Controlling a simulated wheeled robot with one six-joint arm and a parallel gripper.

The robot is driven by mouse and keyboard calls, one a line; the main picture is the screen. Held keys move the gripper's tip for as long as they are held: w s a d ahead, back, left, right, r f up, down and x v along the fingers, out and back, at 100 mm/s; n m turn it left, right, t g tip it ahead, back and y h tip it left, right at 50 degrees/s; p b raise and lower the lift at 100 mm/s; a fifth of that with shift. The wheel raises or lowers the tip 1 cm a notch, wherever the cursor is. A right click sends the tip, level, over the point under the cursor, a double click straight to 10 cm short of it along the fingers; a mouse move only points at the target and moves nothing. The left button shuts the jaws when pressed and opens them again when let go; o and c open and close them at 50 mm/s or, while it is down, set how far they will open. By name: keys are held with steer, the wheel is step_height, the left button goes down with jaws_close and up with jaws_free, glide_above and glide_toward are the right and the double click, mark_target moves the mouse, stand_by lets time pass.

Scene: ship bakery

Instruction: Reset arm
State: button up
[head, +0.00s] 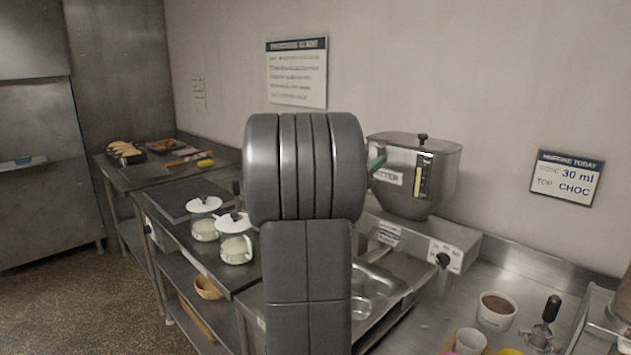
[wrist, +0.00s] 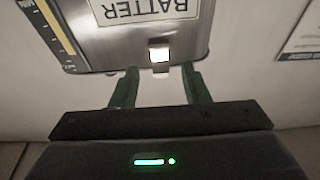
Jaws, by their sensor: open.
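My arm fills the middle of the head view and hides most of my gripper. One green finger (head: 377,163) shows past its right side, in front of the steel batter dispenser (head: 415,175). In the wrist view, my gripper (wrist: 160,82) has its two green fingers apart with nothing between their tips. The dispenser, labelled BATTER, appears upside down beyond them (wrist: 185,45). A small bright square part (wrist: 159,54) on it lies just past the fingertips. I cannot tell whether the fingers touch the dispenser.
Lidded jars (head: 236,249) stand on the counter left of my arm. A brown-filled cup (head: 496,311) and a black-handled tool (head: 546,318) are at lower right. Trays of food (head: 124,150) sit at the back left. The floor (head: 70,297) at left is clear.

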steer(key=shift+f+b, duration=0.45)
steer(key=shift+b, duration=1.1)
steer(key=shift+r+t+h+b, duration=0.1)
steer(key=shift+t+h+b, duration=0.3)
steer(key=shift+b, duration=0.15)
steer(key=shift+s+r, duration=0.1)
